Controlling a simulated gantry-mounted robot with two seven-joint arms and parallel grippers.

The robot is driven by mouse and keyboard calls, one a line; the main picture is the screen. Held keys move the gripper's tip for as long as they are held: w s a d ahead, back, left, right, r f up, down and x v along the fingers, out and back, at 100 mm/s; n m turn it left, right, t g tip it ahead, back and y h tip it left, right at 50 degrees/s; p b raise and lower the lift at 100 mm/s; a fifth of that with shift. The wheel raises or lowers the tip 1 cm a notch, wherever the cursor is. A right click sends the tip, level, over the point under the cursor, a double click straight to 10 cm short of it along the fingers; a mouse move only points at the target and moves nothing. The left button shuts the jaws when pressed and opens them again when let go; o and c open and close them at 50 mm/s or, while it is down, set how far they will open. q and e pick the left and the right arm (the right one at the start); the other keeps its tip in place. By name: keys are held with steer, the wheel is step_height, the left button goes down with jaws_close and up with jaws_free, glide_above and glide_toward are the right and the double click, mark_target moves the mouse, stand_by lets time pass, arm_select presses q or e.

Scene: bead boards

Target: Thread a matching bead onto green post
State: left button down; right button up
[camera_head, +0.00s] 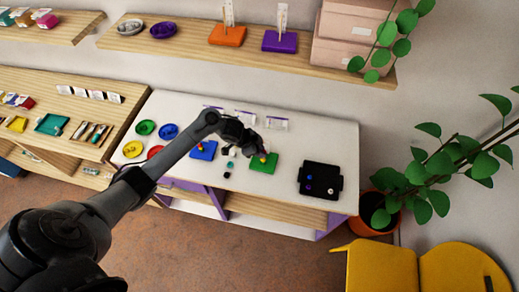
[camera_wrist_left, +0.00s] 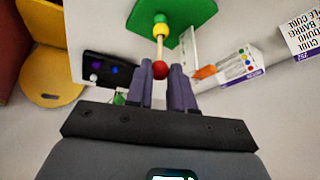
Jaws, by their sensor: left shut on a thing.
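The green board (camera_head: 263,164) stands on the white table, right of the blue board (camera_head: 204,150). In the left wrist view the green board (camera_wrist_left: 180,12) has a wooden post (camera_wrist_left: 160,48) with a green bead (camera_wrist_left: 158,18) and a yellow bead (camera_wrist_left: 160,30) at its base. My left gripper (camera_head: 258,151) is over the green board. In the wrist view its fingers are shut on a red bead (camera_wrist_left: 160,70), in line with the post's free end. I cannot tell whether the post enters the bead. My right gripper is not in view.
A black tray (camera_head: 309,187) with a few beads lies to the right. Coloured dishes, including a red one (camera_head: 155,153), stand at the left. Small cards (camera_head: 275,124) stand behind the boards. A potted plant (camera_head: 377,216) stands beyond the table's right edge.

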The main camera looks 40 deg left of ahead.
arm_select(q)
steer(key=shift+f, duration=0.55)
steer(key=c, duration=0.9)
jaws_free()
steer(key=shift+r, duration=0.1)
steer(key=v, duration=1)
steer(key=shift+s+r+p, duration=0.15)
steer(key=shift+r+p, duration=0.15)
steer(key=shift+p, duration=0.15)
steer(key=shift+a, duration=0.15)
